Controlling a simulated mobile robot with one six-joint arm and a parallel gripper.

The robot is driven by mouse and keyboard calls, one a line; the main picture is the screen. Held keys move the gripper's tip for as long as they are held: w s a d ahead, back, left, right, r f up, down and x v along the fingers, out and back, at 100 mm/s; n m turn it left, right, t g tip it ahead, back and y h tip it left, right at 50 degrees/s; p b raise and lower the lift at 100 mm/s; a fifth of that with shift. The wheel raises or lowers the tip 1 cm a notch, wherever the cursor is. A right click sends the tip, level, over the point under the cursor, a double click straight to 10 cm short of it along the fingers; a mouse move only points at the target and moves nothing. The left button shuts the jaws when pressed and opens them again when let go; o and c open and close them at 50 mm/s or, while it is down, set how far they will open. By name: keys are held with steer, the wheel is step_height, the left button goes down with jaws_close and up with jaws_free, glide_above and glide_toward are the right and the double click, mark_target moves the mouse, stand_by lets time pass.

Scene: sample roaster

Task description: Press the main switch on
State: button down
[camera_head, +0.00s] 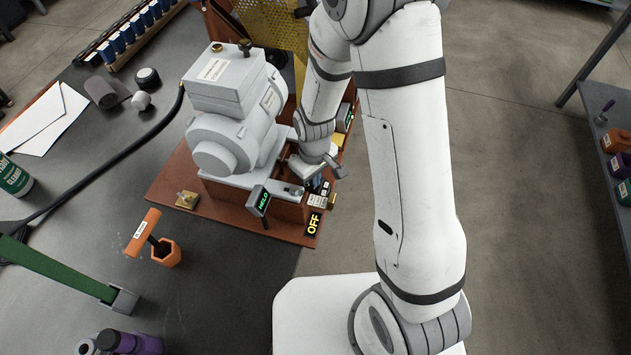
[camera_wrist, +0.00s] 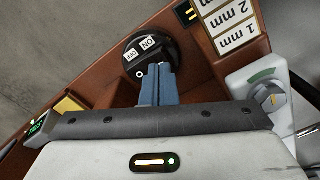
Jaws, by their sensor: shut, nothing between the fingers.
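The main switch (camera_wrist: 150,58) is a round black rocker with white ON and OFF labels, set in a brown panel, in the wrist view. My gripper (camera_wrist: 157,76) is shut and empty, its blue fingertips together at the lower part of the switch face. They overlap the switch in the picture; I cannot tell whether they touch it. In the head view my gripper (camera_head: 318,186) is at the front right of the white roaster (camera_head: 235,125), over the panel, where the switch is hard to make out. A black sign (camera_head: 313,224) there reads OFF in yellow.
Beside the switch are plates marked 1 mm (camera_wrist: 238,36) and 2 mm (camera_wrist: 228,13), and a grey knob (camera_wrist: 270,95). A display (camera_head: 262,201) reads HELD in green.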

steer(key=shift+f+b, duration=0.35)
steer(key=shift+f, duration=0.15)
steer(key=shift+r, duration=0.15)
step_height(320, 180, up, 7)
steer(key=p, duration=0.5)
stand_by(0.4)
stand_by(0.4)
steer(key=s+d+r+m+t, duration=0.1)
steer(key=s+d+r+m, duration=0.3)
steer(key=r, duration=0.7)
steer(key=s+d+r+m+t, duration=0.1)
steer(key=s+d+r+m, duration=0.3)
steer(key=s+d+r, duration=0.4)
step_height(320, 180, up, 4)
steer(key=shift+s+r+t, duration=0.1)
steer(key=shift+s+t, duration=0.1)
steer(key=shift+t, duration=0.1)
steer(key=shift+d, duration=0.1)
